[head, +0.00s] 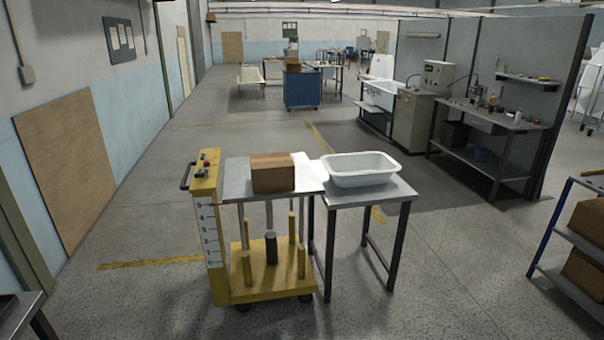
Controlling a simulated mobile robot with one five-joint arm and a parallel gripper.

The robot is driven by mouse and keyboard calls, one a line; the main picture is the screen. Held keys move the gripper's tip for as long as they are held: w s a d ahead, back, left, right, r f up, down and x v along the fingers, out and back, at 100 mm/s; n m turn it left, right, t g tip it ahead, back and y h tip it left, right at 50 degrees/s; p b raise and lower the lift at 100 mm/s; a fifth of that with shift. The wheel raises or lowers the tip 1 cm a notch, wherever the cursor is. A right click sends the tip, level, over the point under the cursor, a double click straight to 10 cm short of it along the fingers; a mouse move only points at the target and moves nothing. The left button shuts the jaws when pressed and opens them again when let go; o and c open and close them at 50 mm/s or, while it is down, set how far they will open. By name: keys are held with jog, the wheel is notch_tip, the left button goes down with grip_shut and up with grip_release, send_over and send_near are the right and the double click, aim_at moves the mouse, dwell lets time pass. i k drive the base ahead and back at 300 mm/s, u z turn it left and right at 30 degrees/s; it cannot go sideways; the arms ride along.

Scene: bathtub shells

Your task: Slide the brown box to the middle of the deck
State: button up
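The brown box (273,172) is a closed cardboard carton in the head view. It sits upright on the grey metal deck (238,183) of a yellow lift cart (250,268). The box stands near the middle of the deck from left to right, with bare deck showing on its left and a pale sheet-like or brightly lit patch (308,172) on its right. My gripper does not show in this view.
A table (391,192) with a white tub (361,169) stands against the deck's right side. The cart's control post (207,215) rises at the deck's left. A shelf (570,240) with brown boxes is at the right. The floor in front is clear.

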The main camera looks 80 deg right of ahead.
aim_at(271, 172)
jog(key=z, duration=3.85)
jog(key=i, duration=0.85)
jog(key=u, duration=3.05)
jog(key=i, duration=0.15)
jog(key=u, duration=0.25)
